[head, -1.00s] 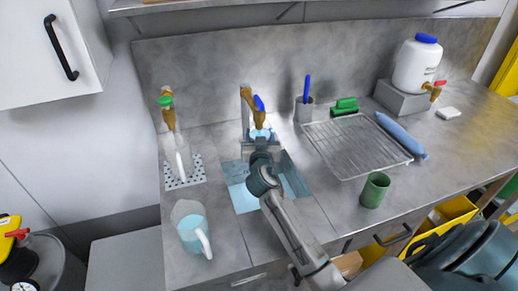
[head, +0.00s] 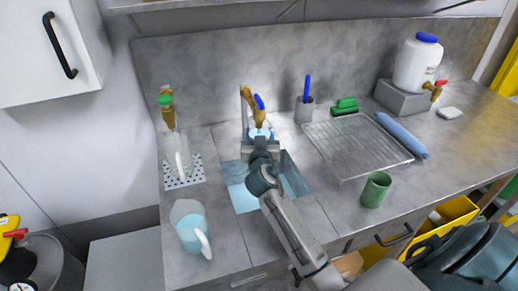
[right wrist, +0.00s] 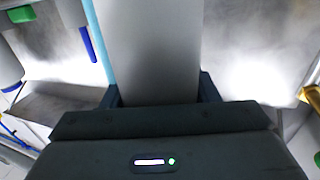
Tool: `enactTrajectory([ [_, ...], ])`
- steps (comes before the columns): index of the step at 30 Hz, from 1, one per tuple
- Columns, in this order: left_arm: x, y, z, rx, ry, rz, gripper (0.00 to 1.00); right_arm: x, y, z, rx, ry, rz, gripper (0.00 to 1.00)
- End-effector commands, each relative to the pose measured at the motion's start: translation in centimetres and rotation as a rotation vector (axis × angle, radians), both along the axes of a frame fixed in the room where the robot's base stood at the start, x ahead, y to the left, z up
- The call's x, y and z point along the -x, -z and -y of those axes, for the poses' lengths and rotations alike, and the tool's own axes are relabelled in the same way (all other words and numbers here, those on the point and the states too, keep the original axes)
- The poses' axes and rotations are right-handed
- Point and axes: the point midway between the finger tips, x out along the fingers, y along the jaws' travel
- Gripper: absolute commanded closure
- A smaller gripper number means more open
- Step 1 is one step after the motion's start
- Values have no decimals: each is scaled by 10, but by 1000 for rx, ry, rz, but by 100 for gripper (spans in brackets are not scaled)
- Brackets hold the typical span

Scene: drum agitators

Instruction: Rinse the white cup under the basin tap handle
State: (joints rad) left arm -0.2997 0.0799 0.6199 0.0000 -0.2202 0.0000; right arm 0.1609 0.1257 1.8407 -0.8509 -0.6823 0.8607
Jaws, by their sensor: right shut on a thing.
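My right gripper (head: 260,142) reaches over the basin (head: 240,192), just below the tap with the blue handle (head: 259,102). It is shut on the white cup, a little of which (head: 259,132) shows between the gripper and the tap. In the right wrist view the cup (right wrist: 150,50) is a broad pale grey surface between the two dark fingers. The spout end and any water falling into the cup are too small to make out. The cup's rim and inside are mostly hidden. My left gripper is not in view.
A clear jug of bluish water (head: 191,235) stands front left. Another clear vessel (head: 174,152) stands under the green-handled tap (head: 165,101). A draining rack (head: 355,147), a green cup (head: 376,189) and a blue roll (head: 402,135) are to the right.

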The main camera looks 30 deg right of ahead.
Motion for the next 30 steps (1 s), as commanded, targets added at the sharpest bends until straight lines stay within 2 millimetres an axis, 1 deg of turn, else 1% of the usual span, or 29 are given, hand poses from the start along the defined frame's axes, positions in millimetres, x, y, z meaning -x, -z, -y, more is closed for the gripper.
enactTrajectory([
  [7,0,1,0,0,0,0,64,0,-1,-2,0,0,1,67],
  [11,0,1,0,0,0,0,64,3,0,-2,0,0,1,67],
  [30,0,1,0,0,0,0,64,41,0,-7,0,0,1,67],
])
